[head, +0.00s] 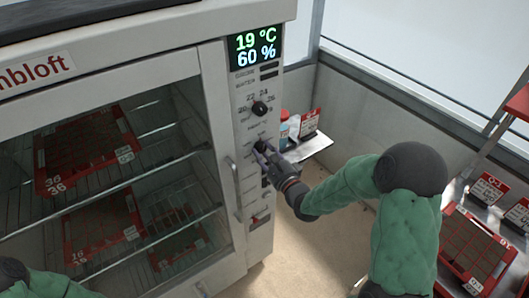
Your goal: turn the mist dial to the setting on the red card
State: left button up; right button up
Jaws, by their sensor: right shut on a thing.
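The grey cabinet's control panel (254,185) shows in the head view. Its screen (256,47) reads 19 °C and 60 %. My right gripper (262,152) is shut on the lower black dial (260,145), which I take to be the mist dial. My fingers partly cover this dial and its marks, so its setting is not readable. A red card (310,121) with a white lower part stands on a small shelf right of the panel; its writing is too small to read. A small grey tip at the bottom edge may be my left gripper (203,291).
Above the held dial is another black dial (260,108) marked 20 to 26. The door handle (234,188) stands out left of the panel. Bottles (284,130) stand by the card. Red trays sit behind the glass door, and another red tray (472,250) is at the right.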

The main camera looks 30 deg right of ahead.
jog(key=shift+d+r, duration=0.15)
jog(key=o, duration=1.1)
jog(key=shift+w, duration=0.1)
jog(key=shift+o, duration=0.2)
jog(key=s+f, duration=0.1)
jog(key=s, duration=1.1)
